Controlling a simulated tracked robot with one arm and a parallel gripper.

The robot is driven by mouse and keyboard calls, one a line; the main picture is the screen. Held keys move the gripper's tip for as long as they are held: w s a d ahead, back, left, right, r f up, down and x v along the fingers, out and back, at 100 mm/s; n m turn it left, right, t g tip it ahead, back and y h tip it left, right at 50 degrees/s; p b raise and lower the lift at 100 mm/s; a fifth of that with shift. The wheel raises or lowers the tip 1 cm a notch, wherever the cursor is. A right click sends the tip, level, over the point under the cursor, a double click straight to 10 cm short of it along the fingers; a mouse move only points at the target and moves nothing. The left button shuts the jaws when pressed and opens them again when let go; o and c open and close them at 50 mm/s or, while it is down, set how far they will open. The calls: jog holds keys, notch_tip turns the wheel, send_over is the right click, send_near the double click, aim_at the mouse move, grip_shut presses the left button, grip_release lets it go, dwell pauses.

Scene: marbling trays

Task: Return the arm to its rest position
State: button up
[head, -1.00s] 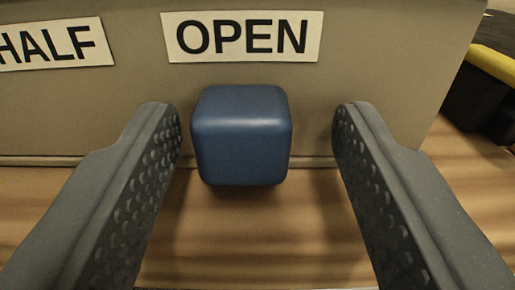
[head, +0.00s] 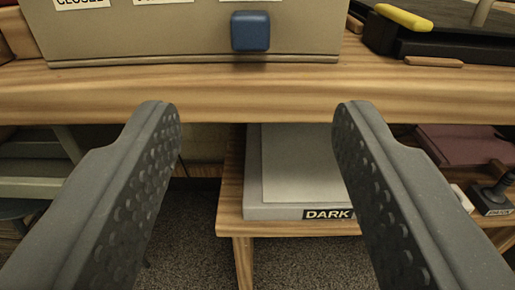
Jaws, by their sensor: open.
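My gripper (head: 256,110) is open and empty, its two dark grey dimpled fingers spread wide in the lower half of the view. Ahead of it, a blue knob (head: 250,31) sits on the front of a beige box (head: 180,42) at the top of the view. The knob is apart from the fingers. It is beneath a label that the picture's top edge cuts off. A CLOSED label (head: 82,3) shows at the box's left.
The box stands on a wooden bench (head: 200,93). Below is a lower wooden table with a grey tray (head: 285,212) labelled DARK. A black tray with a yellow-handled thing (head: 404,18) is at the upper right. A small black device (head: 492,196) is at the right. Carpet shows below.

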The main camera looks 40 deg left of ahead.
dwell(0.4)
jog(key=w+d+r+m+t+h, duration=0.1)
jog(key=w+d+r+t+h, duration=0.15)
jog(key=r, duration=0.75)
jog(key=w+d+r+t+h, duration=0.1)
jog(key=w+r+h, duration=0.25)
jog(key=r, duration=0.55)
jog(key=w+d+r+m+t+h, duration=0.1)
jog(key=w+r+h, duration=0.25)
jog(key=r, duration=0.65)
jog(key=s+a+r+m+h, duration=0.1)
jog(key=s+r+m+h, duration=0.2)
jog(key=r, duration=0.6)
jog(key=s+r+m+h, duration=0.1)
jog(key=s+r+h, duration=0.3)
jog(key=r, duration=0.5)
jog(key=s+a+r+m+y, duration=0.1)
jog(key=s+a+r, duration=0.3)
jog(key=s, duration=0.5)
jog(key=s+a+r+m+g+y, duration=0.1)
jog(key=s+a+r, duration=0.3)
jog(key=s, duration=0.5)
jog(key=s+a+r+m+g+y, duration=0.1)
jog(key=s+a+r, duration=0.3)
jog(key=s, duration=0.5)
jog(key=shift+a+r+y, duration=0.25)
jog(key=shift+a+y, duration=0.1)
jog(key=shift+a, duration=0.2)
